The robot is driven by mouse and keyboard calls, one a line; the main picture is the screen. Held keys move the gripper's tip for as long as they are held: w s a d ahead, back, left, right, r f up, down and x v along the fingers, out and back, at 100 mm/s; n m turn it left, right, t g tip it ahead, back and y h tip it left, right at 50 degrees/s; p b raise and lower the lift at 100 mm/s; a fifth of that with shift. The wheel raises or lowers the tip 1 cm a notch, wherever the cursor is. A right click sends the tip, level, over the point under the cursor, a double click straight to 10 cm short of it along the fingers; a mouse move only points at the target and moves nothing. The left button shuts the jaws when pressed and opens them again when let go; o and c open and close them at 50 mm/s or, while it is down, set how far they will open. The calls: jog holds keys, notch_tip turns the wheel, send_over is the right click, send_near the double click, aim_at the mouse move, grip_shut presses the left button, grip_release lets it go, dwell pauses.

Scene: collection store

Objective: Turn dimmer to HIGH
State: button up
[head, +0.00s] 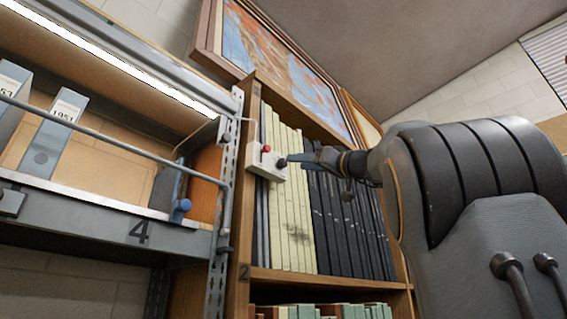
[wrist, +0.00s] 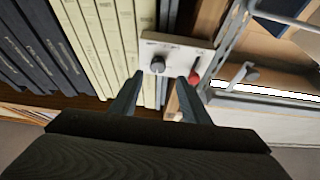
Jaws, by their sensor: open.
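A small white control box (head: 252,160) is fixed at the left side of the bookcase. It carries a dark round dimmer knob (head: 281,163) and a red switch (head: 266,149). In the wrist view the box (wrist: 176,52) faces me, with the knob (wrist: 157,66) left of the red switch (wrist: 194,77). The small print on the box is too blurred to read. My gripper (wrist: 160,82) is open, its fingertips on either side of the knob and close to it. I cannot tell whether they touch it. In the head view my gripper (head: 300,158) reaches the knob from the right.
Cream and black volumes (head: 291,205) fill the bookcase shelf behind the box. A framed picture (head: 285,65) hangs above. The bookcase post (head: 240,215) stands close beside the box.

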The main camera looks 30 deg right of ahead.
aim_at(285, 162)
jog(key=shift+d+p+x, duration=0.2)
jog(key=shift+p+x, duration=2)
jog(key=shift+x, duration=0.8)
jog(key=shift+r+h, duration=0.1)
jog(key=shift+h, duration=0.2)
jog(key=shift+w, duration=0.1)
